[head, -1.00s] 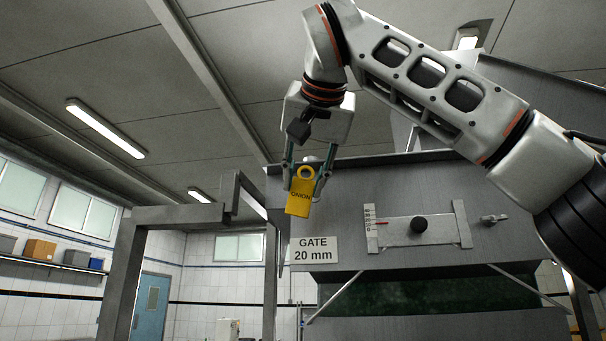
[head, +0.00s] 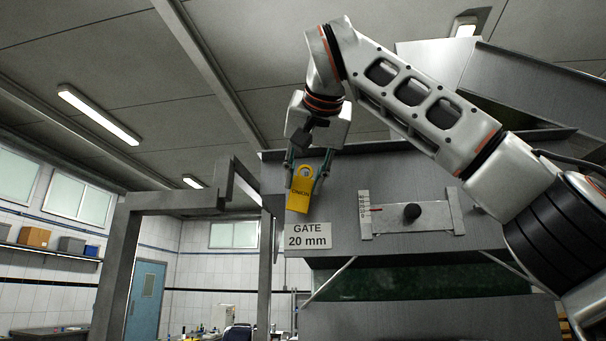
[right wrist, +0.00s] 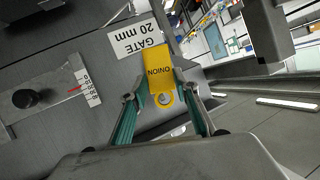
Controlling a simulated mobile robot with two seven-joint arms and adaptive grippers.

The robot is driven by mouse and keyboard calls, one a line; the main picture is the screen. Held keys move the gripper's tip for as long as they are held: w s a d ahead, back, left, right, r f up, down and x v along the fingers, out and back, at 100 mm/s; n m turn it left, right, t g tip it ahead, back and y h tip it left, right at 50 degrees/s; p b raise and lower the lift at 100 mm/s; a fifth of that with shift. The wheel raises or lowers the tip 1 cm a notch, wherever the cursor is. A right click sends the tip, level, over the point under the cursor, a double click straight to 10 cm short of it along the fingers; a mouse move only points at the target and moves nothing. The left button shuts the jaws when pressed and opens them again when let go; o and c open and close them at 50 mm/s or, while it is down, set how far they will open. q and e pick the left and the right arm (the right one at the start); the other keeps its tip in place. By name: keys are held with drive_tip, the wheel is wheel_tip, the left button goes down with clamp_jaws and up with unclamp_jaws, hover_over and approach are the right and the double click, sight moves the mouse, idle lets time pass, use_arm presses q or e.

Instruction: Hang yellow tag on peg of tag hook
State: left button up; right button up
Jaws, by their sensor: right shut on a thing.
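The yellow tag (head: 298,197), marked ONION, has a round hole at its top end. My right gripper (head: 305,177) is shut on it near the hole end, and the tag hangs below the fingers, slightly tilted. In the right wrist view the tag (right wrist: 159,69) sits between the fingertips, its hole towards the gripper's palm and its body pointing away. The tag is in front of the grey machine panel, just above the GATE 20 mm sign; the gap to the panel is unclear. I cannot make out the tag hook or its peg. My left gripper is out of view.
The GATE 20 mm sign (head: 307,236) is on the grey panel. A slide gauge with a black knob (head: 412,211) juts out to its right. A metal frame (head: 122,262) stands left of the machine. A chute (head: 530,85) rises at upper right.

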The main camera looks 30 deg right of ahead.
drive_tip(key=shift+w+d, duration=0.35)
drive_tip(key=shift+w, duration=0.05)
drive_tip(key=shift+w+d+f, duration=0.25)
drive_tip(key=shift+w+f, duration=0.05)
drive_tip(key=shift+w, duration=0.05)
drive_tip(key=shift+w+d+f, duration=0.1)
drive_tip(key=shift+f, duration=0.05)
drive_tip(key=o, duration=0.9)
